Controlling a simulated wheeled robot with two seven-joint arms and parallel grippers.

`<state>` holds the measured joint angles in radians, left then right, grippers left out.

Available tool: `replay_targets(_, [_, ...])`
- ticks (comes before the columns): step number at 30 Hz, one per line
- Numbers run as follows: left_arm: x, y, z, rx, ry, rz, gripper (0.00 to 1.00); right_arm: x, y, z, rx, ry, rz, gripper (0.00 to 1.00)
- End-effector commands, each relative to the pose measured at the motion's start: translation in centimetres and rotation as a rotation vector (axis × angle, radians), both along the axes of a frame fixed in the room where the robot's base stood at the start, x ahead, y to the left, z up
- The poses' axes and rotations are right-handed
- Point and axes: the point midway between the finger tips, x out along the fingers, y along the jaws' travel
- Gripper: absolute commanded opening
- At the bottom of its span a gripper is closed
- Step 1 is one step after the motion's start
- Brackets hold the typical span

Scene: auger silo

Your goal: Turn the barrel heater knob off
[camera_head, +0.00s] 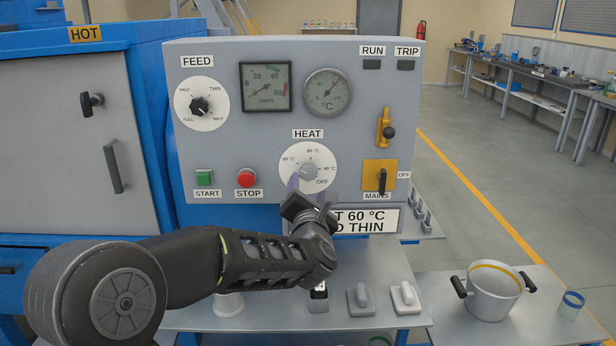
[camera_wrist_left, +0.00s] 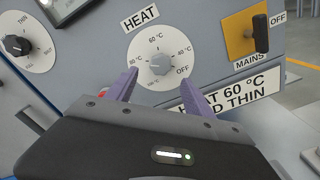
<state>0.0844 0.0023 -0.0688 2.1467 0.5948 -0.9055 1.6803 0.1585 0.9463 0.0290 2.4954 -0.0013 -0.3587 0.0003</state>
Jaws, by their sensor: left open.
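The barrel heater knob (camera_head: 308,171) is a small grey knob on a white round dial under the HEAT label, marked with temperatures and OFF. It also shows in the left wrist view (camera_wrist_left: 159,64). I cannot surely tell which mark it points to. My left gripper (camera_head: 304,188) is just below and in front of the dial. In the left wrist view its two purple fingers (camera_wrist_left: 158,84) are apart, one to each side of the knob's lower part, with nothing between them. I cannot tell whether they touch the panel. My right gripper is not in view.
The grey panel also carries the FEED knob (camera_head: 199,105), green START button (camera_head: 204,177), red STOP button (camera_head: 246,178) and yellow MAINS switch (camera_head: 380,178). A pot (camera_head: 491,291) stands on the low table at right. The floor behind it is clear.

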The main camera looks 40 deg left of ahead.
Motion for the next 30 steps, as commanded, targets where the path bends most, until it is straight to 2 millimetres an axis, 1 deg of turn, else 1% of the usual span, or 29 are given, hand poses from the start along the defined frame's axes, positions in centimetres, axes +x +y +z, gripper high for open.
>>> replay_targets(5, [1.3, 1.0, 0.0, 0.001, 0.003, 0.001, 0.61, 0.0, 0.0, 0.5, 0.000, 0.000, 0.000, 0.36])
replay_targets(12, [4.3, 3.3, 0.1, 0.001, 0.003, 0.001, 0.61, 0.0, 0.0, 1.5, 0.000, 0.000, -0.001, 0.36])
replay_targets(16, [5.5, 4.2, 0.0, 0.002, 0.003, 0.000, 0.61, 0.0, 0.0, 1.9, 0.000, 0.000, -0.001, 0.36])
replay_targets(21, [6.1, 4.6, 0.0, 0.001, 0.002, -0.001, 0.61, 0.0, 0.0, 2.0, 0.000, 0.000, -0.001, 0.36])
replay_targets(27, [6.1, 4.6, 0.0, 0.001, 0.002, -0.001, 0.61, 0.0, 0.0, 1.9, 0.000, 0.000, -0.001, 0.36])
replay_targets(30, [6.0, 4.6, 0.0, 0.001, 0.002, -0.001, 0.53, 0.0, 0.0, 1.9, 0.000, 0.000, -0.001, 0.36])
